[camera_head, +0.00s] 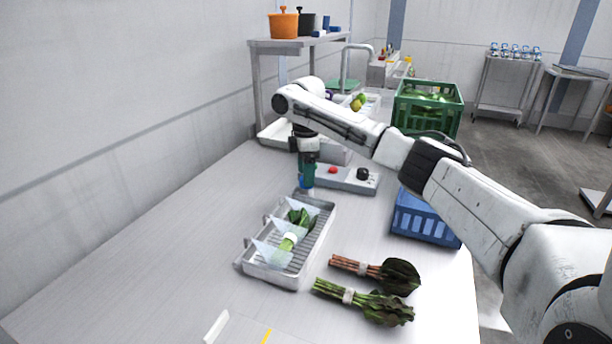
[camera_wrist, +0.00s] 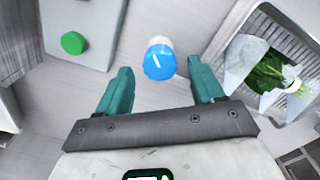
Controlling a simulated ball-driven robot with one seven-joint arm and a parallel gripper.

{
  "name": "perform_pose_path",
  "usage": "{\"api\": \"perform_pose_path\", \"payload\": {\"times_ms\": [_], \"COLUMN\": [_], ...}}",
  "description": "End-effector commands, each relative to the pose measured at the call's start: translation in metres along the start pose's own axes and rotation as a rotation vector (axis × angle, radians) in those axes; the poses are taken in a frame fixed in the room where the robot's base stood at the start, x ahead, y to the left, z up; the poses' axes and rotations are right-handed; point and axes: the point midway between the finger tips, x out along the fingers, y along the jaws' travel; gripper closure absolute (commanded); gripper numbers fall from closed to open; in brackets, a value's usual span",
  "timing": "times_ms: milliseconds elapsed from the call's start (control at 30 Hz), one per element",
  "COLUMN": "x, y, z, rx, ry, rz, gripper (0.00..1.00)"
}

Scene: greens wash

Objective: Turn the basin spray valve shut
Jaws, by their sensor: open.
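The basin spray valve looks to be the round blue knob (camera_wrist: 158,63) with a white mark, on a pale base in the wrist view. In the head view a small blue patch of the knob (camera_head: 304,184) shows low by my fingers, mostly hidden. My gripper (camera_head: 308,177) points down there, left of the grey control box. In the wrist view my gripper (camera_wrist: 160,70) has its two teal fingers apart, one on each side of the knob's line. The knob appears beyond the fingertips, and nothing is held. I cannot tell whether the fingers touch it.
A metal rack tray (camera_head: 286,245) with clear dividers and greens stands close in front. Two bunches of leafy greens (camera_head: 375,290) lie to its right. The grey control box (camera_head: 345,181) has a red button and a black knob. A blue crate (camera_head: 424,218) stands right. The table's left side is clear.

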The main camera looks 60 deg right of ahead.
Motion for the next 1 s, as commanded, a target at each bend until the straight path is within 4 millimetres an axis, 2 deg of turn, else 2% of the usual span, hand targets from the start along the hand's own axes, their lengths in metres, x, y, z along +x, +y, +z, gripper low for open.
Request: {"api": "perform_pose_path", "payload": {"times_ms": [200,467,1000], "x": [0.0141,0.015,0.0145], "y": [-0.0001,-0.0001,-0.0001], "z": [0.0002,0.0003,0.0003], "rx": [0.0,0.0,0.0], "ry": [0.0,0.0,0.0], "rz": [0.0,0.0,0.0], "gripper": [0.33,0.33,0.83]}}
